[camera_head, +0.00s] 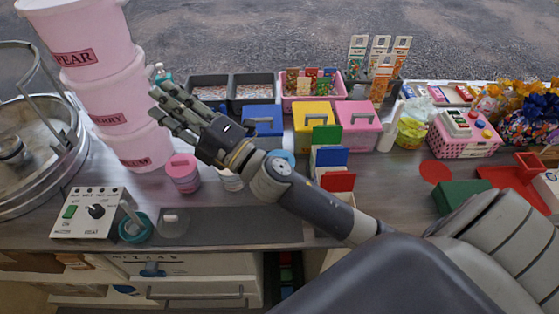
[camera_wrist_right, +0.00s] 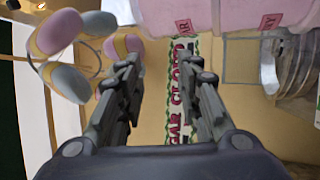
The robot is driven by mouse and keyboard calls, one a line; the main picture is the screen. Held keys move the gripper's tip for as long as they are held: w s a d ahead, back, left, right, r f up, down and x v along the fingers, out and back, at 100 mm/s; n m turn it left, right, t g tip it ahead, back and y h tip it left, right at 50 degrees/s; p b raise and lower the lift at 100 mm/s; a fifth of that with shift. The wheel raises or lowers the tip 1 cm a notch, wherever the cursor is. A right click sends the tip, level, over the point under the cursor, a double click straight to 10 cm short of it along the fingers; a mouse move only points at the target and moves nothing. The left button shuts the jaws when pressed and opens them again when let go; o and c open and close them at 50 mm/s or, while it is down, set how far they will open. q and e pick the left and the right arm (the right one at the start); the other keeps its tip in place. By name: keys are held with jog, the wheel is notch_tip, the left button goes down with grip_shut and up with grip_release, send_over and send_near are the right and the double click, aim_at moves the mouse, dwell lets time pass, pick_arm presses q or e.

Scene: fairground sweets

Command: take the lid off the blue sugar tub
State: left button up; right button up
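The blue sugar tub (camera_head: 263,120), with a grey handle on its blue lid, stands in the middle of the counter in the head view. The lid appears to be on it. A yellow-lidded tub (camera_head: 312,114) and a pink-lidded tub (camera_head: 358,114) stand to its right. My right gripper (camera_head: 158,95) is up and to the left of the blue tub, in front of the stacked pink tubs. In the right wrist view its fingers (camera_wrist_right: 165,68) are apart with nothing between them. My right forearm passes in front of the blue tub's lower front area. My left gripper is not in view.
Stacked pink tubs (camera_head: 118,97) stand at the left, beside a round metal machine (camera_head: 40,150). A white control box (camera_head: 88,214) and a pink-lidded jar (camera_head: 183,172) are near the front. Colored cards (camera_head: 330,157) stand right of the forearm. A dark mat (camera_head: 235,226) lies at the front.

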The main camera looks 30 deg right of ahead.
jog(key=s+a+r+n+g+y, duration=0.1)
jog(key=s+a+n+g+y, duration=0.1)
jog(key=a+n+g+y, duration=0.75)
jog(key=n+g+h+p, duration=0.2)
jog(key=n+g+h, duration=0.8)
jog(key=n+h, duration=0.8)
send_over(280, 157)
jog(key=w, duration=0.1)
jog(key=f, duration=0.6)
jog(key=f+m+h, duration=0.1)
jog(key=f, duration=0.6)
jog(key=f+m+h, duration=0.1)
jog(key=f, duration=0.5)
jog(key=shift+a+f, duration=0.2)
jog(key=shift+f, duration=0.5)
jog(key=shift+s+f+p, duration=0.1)
jog(key=shift+f+p, duration=0.2)
jog(key=shift+f, duration=0.1)
jog(key=f, duration=0.1)
jog(key=f+p, duration=0.2)
jog(key=f, duration=0.1)
jog(key=shift+s+d, duration=0.2)
jog(key=shift+s, duration=0.15)
jog(key=shift+w+f, duration=0.1)
jog(key=shift+f, duration=0.25)
grip_shut()
